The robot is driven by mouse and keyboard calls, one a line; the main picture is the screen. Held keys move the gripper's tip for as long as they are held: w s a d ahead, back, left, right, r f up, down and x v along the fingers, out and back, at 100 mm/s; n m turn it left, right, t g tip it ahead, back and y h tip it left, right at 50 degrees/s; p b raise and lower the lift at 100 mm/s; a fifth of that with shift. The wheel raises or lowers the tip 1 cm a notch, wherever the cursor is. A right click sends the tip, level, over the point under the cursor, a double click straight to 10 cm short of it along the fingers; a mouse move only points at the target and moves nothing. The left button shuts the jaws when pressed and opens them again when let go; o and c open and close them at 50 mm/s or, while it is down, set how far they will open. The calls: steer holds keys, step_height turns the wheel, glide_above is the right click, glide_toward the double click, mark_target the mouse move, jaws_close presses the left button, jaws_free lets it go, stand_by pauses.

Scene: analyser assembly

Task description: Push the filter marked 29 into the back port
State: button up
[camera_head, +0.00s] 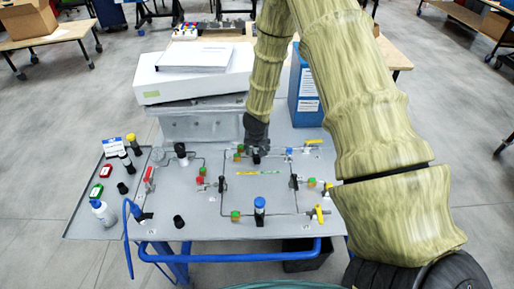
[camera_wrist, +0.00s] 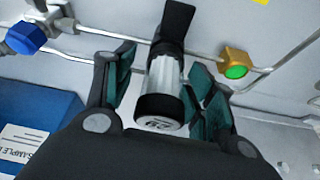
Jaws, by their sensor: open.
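The filter marked 29 (camera_wrist: 162,76) has a clear, silvery body and a black end cap with the number facing the wrist camera. Its far end meets a black piece (camera_wrist: 178,22) on the tube line, which looks like the back port; I cannot tell how deep it sits. My gripper (camera_wrist: 163,82) is open, with one finger on each side of the filter and a visible gap at the left finger. In the head view my gripper (camera_head: 256,146) is over the back of the panel, and it hides most of the filter and port there.
A blue-topped cylinder (camera_head: 260,207) stands at the panel's front. Valves and thin tubes lie around. A green-capped brass fitting (camera_wrist: 235,66) and a blue knob (camera_wrist: 26,37) are near the gripper. A blue binder box (camera_head: 306,88) and a white box (camera_head: 190,80) stand behind.

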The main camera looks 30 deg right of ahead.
steer(key=v, duration=1.2)
steer(key=shift+r, duration=0.1)
